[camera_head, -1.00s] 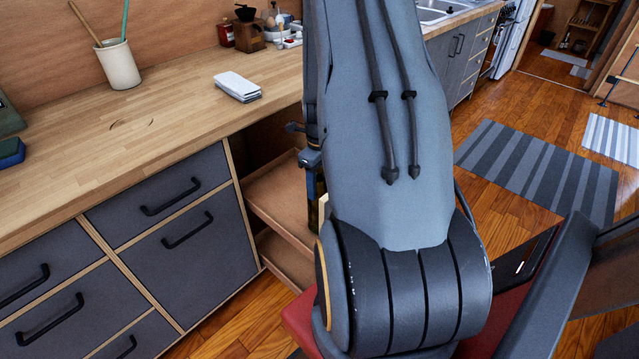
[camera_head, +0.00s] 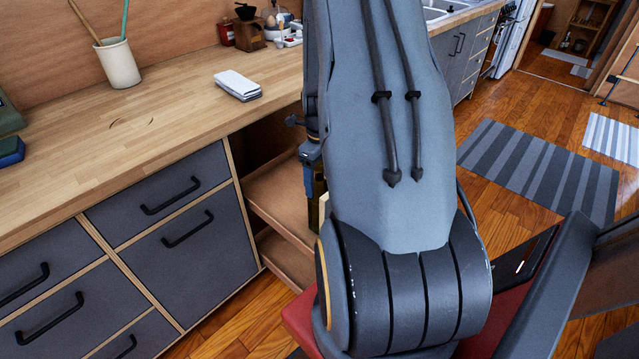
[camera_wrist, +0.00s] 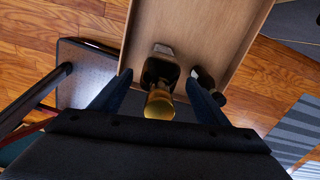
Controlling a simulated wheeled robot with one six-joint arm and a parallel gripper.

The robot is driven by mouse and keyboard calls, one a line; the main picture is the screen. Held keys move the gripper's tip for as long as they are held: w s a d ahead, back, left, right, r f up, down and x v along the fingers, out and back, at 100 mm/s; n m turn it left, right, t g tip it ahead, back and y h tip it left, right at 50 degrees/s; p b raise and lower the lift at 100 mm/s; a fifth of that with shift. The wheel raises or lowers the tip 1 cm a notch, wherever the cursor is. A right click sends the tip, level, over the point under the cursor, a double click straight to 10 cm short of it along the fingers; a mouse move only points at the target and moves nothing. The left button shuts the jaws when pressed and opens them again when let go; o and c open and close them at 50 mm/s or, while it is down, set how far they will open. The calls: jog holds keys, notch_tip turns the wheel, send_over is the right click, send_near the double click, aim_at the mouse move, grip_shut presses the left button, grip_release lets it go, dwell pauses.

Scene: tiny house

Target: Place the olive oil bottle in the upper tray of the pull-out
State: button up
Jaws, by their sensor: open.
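The olive oil bottle (camera_wrist: 159,104) stands in the upper tray (camera_wrist: 205,25) of the pull-out, seen from above in the wrist view with its gold cap toward the camera and its dark body below. My gripper (camera_wrist: 160,76) is open, with one finger on each side of the bottle and gaps visible beside it. In the head view, the upper tray (camera_head: 272,196) sticks out from under the counter. A dark part of the bottle (camera_head: 318,205) shows below my gripper (camera_head: 309,172); my arm hides the rest.
A second dark item (camera_wrist: 208,84) is beside the right finger, partly hidden. The lower tray (camera_head: 285,258) sits below the upper one. The wooden counter (camera_head: 150,130) is above the drawers to the left. Open floor (camera_head: 505,205) lies to the right.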

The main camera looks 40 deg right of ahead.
notch_tip(320, 180, up, 10)
jog(key=shift+r+b, duration=0.1)
jog(key=shift+b, duration=0.55)
jog(key=shift+r, duration=0.15)
jog(key=s+a+r+n, duration=0.2)
jog(key=s+a+n, duration=0.1)
jog(key=a+n, duration=0.6)
jog(key=s+a+r+n, duration=0.2)
jog(key=s+a+n, duration=0.1)
jog(key=a+n, duration=0.7)
jog(key=s+a+r+n, duration=0.2)
jog(key=a+n, duration=0.7)
jog(key=n, duration=0.5)
jog(key=shift+s+a, duration=0.35)
jog(key=shift+s, duration=0.35)
